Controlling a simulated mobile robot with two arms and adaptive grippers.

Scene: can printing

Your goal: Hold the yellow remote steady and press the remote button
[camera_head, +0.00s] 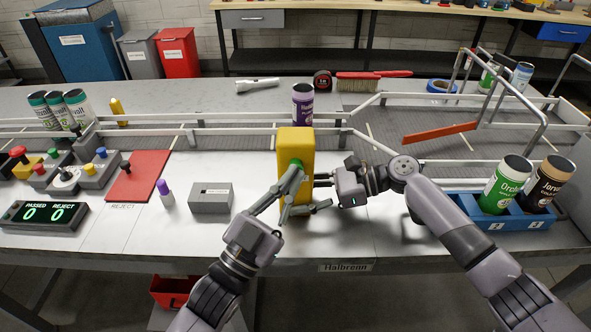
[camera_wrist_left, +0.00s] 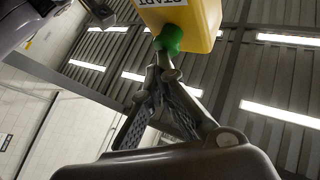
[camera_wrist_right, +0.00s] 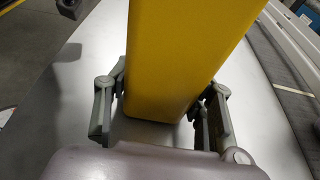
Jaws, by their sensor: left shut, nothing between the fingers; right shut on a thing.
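The yellow remote (camera_head: 294,146) stands upright near the front middle of the table. Its green button (camera_head: 296,164) faces me. My right gripper (camera_head: 316,181) is shut on the remote from the right; the right wrist view shows its fingers on both sides of the yellow body (camera_wrist_right: 180,60). My left gripper (camera_head: 298,172) is shut and empty, with its fingertips at the green button. In the left wrist view the closed fingertips (camera_wrist_left: 163,62) meet the green button (camera_wrist_left: 169,38), under a label reading START. I cannot tell how far the button is pressed in.
A grey box (camera_head: 211,198) and a purple-capped marker (camera_head: 165,193) stand left of the remote. A purple can (camera_head: 302,104) stands behind it on the railed conveyor. A blue holder (camera_head: 510,219) with two cans is at right. A red REJECT mat (camera_head: 140,176) lies at left.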

